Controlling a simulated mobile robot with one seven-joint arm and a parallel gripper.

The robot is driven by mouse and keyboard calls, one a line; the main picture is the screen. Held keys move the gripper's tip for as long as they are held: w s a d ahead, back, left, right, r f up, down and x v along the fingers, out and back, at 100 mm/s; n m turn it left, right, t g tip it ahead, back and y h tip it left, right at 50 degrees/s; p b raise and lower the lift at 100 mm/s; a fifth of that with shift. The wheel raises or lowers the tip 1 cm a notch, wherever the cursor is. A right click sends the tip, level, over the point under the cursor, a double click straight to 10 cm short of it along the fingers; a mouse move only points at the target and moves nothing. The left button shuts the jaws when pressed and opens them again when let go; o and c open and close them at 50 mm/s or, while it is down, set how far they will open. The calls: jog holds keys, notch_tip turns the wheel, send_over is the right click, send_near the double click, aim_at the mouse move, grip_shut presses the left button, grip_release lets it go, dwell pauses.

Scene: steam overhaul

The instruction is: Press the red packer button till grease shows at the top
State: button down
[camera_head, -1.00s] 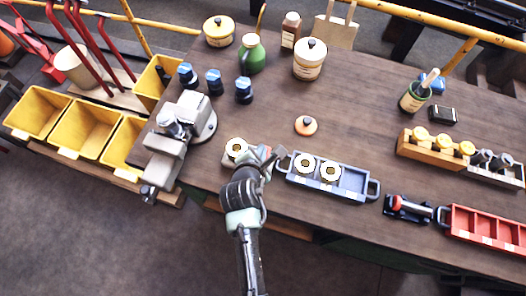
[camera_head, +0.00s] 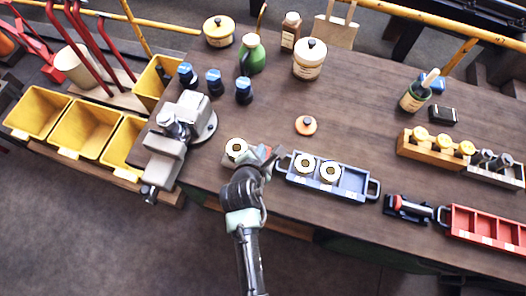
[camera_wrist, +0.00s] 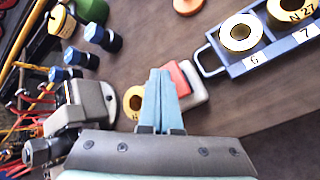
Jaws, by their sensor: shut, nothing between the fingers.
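The red packer button (camera_wrist: 181,79) shows in the wrist view on a pale grey base, right beside my fingers. A yellow-and-white ring (camera_wrist: 132,100) sits just left of my fingers; in the head view this ring (camera_head: 236,149) is on the packer at the bench's front edge. My gripper (camera_wrist: 160,73) is shut and empty, its fingertips close to the button's left side. I cannot tell whether they touch it. In the head view my gripper (camera_head: 273,154) and wrist hide most of the packer. The ring is partly covered by my fingers, and any grease is too small to tell.
A blue-grey tray (camera_head: 352,182) with two similar rings stands just right of my gripper. A grey vice-like machine (camera_head: 172,140) stands to the left. An orange-rimmed lid (camera_head: 306,125) lies behind.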

jog(key=shift+f, duration=0.1)
jog(key=shift+f, duration=0.35)
jog(key=shift+s+f+b, duration=0.1)
jog(key=shift+f+b, duration=0.75)
jog(key=shift+f, duration=0.3)
dwell(1.1)
jog(key=shift+r+p, duration=1.5)
notch_tip(320, 180, up, 5)
jog(key=p, duration=0.5)
jog(key=shift+r, duration=0.1)
dwell(2.0)
